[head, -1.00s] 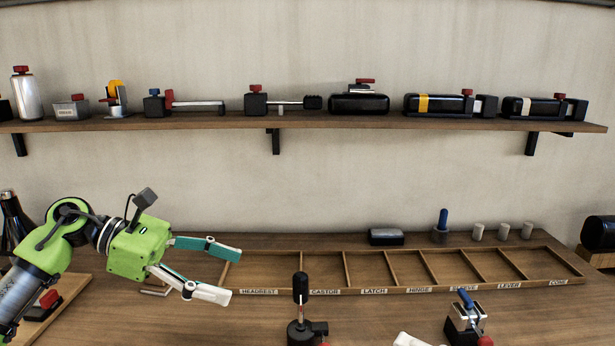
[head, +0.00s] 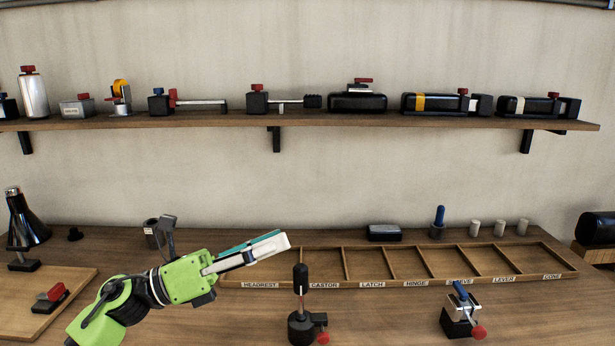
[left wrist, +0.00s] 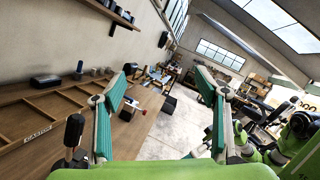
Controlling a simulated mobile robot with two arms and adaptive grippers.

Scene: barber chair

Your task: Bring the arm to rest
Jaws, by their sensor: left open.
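My left gripper (head: 283,240) is in the head view, above the left end of the labelled wooden tray. It points right and is seen nearly edge-on, so its fingers overlap there. In the left wrist view my left gripper (left wrist: 160,90) shows its two teal-lined fingers wide apart with nothing between them. My left arm (head: 110,305) comes in from the lower left of the head view. In the left wrist view, green parts of my other arm (left wrist: 255,150) show at the lower right; its jaw state is unclear.
The compartment tray (head: 400,283) lies on the bench. A black-knobbed fixture (head: 300,325) stands in front of it, near my left gripper. A clamp-like device (head: 460,312) is at the right. A board (head: 75,290) and dark bottle (head: 27,220) are at the left. A shelf (head: 330,121) runs above.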

